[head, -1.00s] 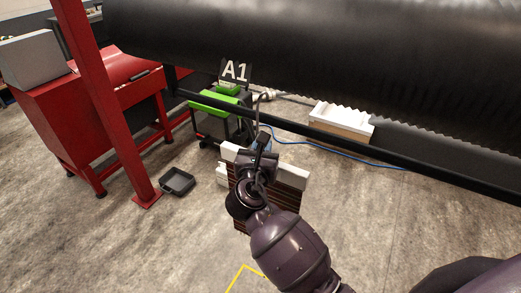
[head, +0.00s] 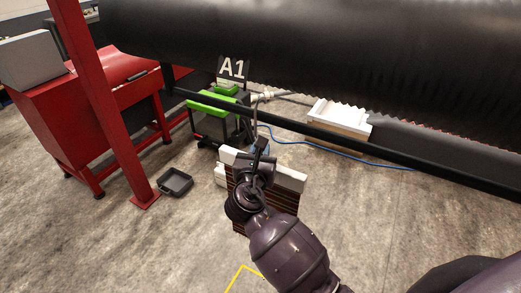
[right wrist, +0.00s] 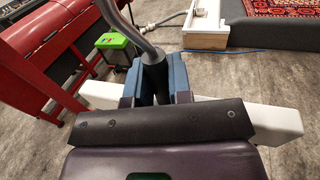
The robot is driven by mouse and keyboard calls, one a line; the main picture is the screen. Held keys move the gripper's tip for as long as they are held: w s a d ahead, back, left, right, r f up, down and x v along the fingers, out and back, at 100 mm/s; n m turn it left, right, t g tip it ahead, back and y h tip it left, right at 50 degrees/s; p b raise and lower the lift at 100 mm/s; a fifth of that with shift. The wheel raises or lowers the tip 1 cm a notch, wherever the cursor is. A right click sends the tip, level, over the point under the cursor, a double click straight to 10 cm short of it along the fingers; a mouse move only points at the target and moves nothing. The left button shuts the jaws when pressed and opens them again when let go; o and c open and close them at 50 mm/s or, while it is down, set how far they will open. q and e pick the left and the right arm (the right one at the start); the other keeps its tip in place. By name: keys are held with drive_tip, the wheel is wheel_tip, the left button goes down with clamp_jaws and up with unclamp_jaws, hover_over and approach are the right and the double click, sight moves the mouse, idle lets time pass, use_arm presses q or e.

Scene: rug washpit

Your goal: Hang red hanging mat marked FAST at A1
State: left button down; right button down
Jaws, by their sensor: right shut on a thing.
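My right gripper (head: 262,150) is shut on the black grip below a grey curved hook (right wrist: 134,25), between blue fingers in the right wrist view (right wrist: 158,80). Below and behind it is a white bar (head: 288,178) with a dark brown-red striped panel (head: 284,203) under it, apparently the hanging mat. My wrist and arm hide part of it, and no FAST marking can be read. The A1 sign (head: 231,68) is black with white letters, beside the long black rail (head: 330,133), behind and above the gripper. My left gripper is not in view.
A red post (head: 108,110) and red cabinet (head: 90,105) stand at left. A black tray (head: 174,183) lies on the floor. A green-topped cart (head: 212,122) stands below A1. A large black roller (head: 330,50) spans the top. A white box (head: 340,118) and blue hose (head: 345,156) lie behind the rail.

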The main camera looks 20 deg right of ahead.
drive_tip(key=shift+f+b, duration=0.4)
drive_tip(key=shift+f, duration=0.85)
drive_tip(key=c, duration=1)
unclamp_jaws()
drive_tip(key=shift+o, duration=0.2)
drive_tip(key=shift+f, duration=0.1)
drive_tip(key=b+v, duration=0.1)
drive_tip(key=v, duration=1)
drive_tip(key=shift+w, duration=0.15)
